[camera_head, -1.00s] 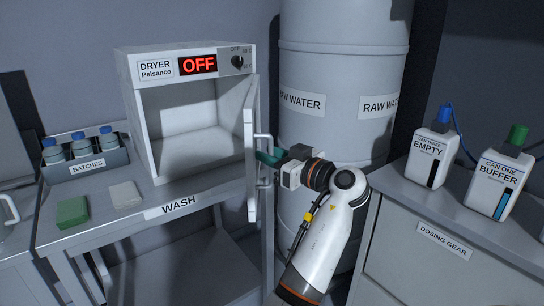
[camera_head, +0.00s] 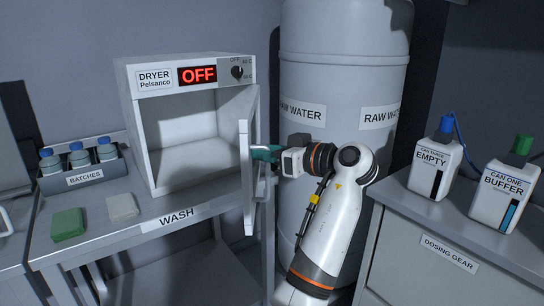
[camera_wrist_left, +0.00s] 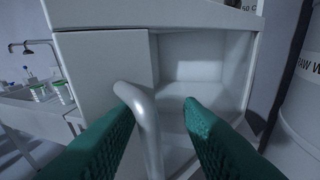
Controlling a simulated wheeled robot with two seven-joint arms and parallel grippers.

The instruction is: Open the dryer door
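The white dryer (camera_head: 138,125) stands on the wash bench with its red OFF display lit. Its door (camera_head: 246,185) is swung out at the right side, and the empty inside is in plain view. My left gripper (camera_head: 264,153), with green fingers, is at the outer side of the door. In the left wrist view the grey bar handle (camera_wrist_left: 148,125) stands between the two fingers, closer to the left one. The fingers (camera_wrist_left: 160,106) are apart, with a clear gap to the right of the handle. My right gripper is in neither view.
A large raw water drum (camera_head: 345,75) stands close behind my left arm. A rack of blue-capped bottles (camera_head: 85,180), a green block (camera_head: 68,224) and a pale block (camera_head: 122,206) are on the bench. Two cans stand on the dosing gear cabinet (camera_head: 400,235) at the right.

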